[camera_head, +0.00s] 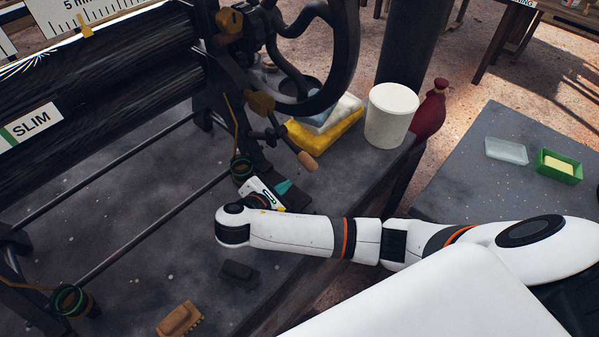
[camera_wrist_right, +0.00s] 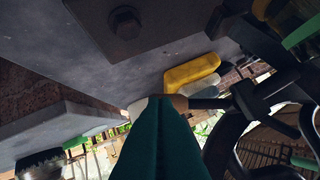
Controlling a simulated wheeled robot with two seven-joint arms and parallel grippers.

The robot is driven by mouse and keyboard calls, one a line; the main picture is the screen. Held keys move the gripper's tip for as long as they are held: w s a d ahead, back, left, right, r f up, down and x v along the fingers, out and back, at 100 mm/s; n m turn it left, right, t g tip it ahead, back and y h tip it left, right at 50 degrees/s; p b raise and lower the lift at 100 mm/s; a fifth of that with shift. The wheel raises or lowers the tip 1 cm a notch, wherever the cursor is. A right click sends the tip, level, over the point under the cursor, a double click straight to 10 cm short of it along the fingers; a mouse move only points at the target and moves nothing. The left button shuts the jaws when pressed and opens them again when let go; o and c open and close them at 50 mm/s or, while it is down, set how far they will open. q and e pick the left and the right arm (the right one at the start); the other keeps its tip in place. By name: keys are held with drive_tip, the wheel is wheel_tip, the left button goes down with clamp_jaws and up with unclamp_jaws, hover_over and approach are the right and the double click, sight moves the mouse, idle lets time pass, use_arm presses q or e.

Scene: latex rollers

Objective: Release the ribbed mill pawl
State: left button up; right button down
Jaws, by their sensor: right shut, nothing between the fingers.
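The mill's dark rollers (camera_head: 110,75) fill the left of the head view, with a "SLIM" label on the lower one. A small lever with a wooden handle (camera_head: 308,160) sticks out from the mill's end frame, below the handwheel; it looks like the pawl, but I cannot be sure. My right gripper (camera_head: 283,187) has teal fingers and is shut and empty, just below and left of that handle. In the right wrist view its fingers (camera_wrist_right: 158,110) partly cover the wooden handle (camera_wrist_right: 179,102); I cannot tell whether they touch. My left gripper is not in view.
A large dark handwheel (camera_head: 340,60) stands above the lever. Behind are a yellow block (camera_head: 325,132), a white tub (camera_head: 390,115) and a red bottle (camera_head: 430,110). A brown block (camera_head: 180,319) and a dark block (camera_head: 240,271) lie on the bench near the front.

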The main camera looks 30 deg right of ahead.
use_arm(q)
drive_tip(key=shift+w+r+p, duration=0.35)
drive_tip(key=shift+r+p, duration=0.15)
use_arm(e)
drive_tip(key=x, duration=1)
